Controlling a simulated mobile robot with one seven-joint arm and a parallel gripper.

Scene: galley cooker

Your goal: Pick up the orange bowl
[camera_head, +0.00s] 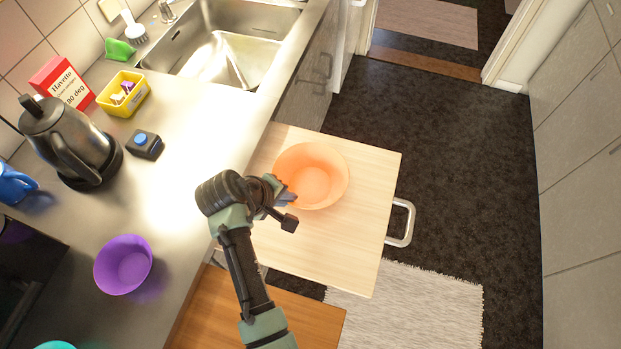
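The orange bowl (315,172) sits upright on a pale wooden pull-out board (345,255) beside the counter. It looks empty. My gripper (292,210) is at the bowl's lower left side, with its fingers apart and nothing seen between them. One finger overlaps the bowl's near left edge in the picture. I cannot tell whether it touches the bowl. My gripper hides a small part of that edge.
On the counter are a purple bowl (123,265), a kettle (72,140), a black box with a blue button (146,144) and a yellow tub (123,94). A sink (232,50) lies behind. A metal handle (402,222) sticks out right of the board. Dark floor (450,150) is clear.

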